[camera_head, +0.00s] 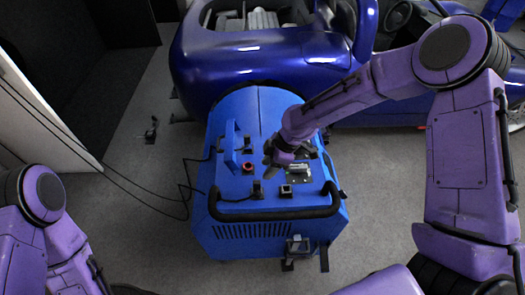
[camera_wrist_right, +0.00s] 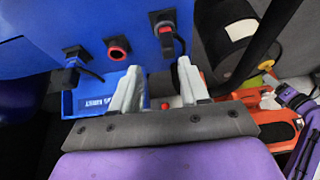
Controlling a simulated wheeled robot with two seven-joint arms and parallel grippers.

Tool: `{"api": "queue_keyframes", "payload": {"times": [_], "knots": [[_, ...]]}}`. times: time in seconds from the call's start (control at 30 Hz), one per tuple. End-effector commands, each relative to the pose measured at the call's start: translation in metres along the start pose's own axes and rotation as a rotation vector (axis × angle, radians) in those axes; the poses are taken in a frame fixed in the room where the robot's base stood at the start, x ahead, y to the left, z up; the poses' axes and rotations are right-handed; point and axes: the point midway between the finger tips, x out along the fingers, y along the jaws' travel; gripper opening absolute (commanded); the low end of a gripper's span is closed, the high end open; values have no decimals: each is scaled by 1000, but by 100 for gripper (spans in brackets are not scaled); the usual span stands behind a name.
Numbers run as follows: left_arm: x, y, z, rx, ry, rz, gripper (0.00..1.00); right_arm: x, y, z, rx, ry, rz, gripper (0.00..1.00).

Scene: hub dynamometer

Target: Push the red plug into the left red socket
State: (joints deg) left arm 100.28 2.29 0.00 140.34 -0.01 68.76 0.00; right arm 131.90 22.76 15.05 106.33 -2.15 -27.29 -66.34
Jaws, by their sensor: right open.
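A red-ringed round socket (camera_head: 248,167) is on the blue dynamometer unit (camera_head: 225,240); a red ring (camera_wrist_right: 118,48) also shows on the blue panel in the right wrist view. My right gripper (camera_head: 270,160) is over the top of the unit, just right of the red socket. In the wrist view its two grey fingers (camera_wrist_right: 158,72) stand apart with nothing held between them, in front of the panel. My left arm shows at the lower left of the head view; its gripper is out of frame.
Black connectors (camera_wrist_right: 75,58) with cables flank the red ring in the wrist view. A black handle bar (camera_head: 280,213) crosses the unit's front. A dark blue car (camera_head: 270,60) stands behind. Loose cables (camera_head: 150,200) run left over grey floor.

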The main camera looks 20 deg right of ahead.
Motion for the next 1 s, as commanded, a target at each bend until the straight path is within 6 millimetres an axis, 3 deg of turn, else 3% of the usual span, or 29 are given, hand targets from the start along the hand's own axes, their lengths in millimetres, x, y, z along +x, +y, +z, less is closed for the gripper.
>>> {"api": "queue_keyframes", "payload": {"times": [0.23, 0.5, 0.7, 1.0], "knots": [[15, 1, 7, 1, -1, -1, 38, 16, -5, 0, -8, 1, 2, 45], [48, 4, 20, 1, -1, -1, 38, 58, 1, 2, -4, -3, -2, 45], [61, 5, 26, 0, -1, 0, 38, 82, 1, 1, -1, -1, -2, 45], [65, 6, 27, 0, -1, -1, 38, 91, 1, -1, 0, 0, -2, 45]]}}
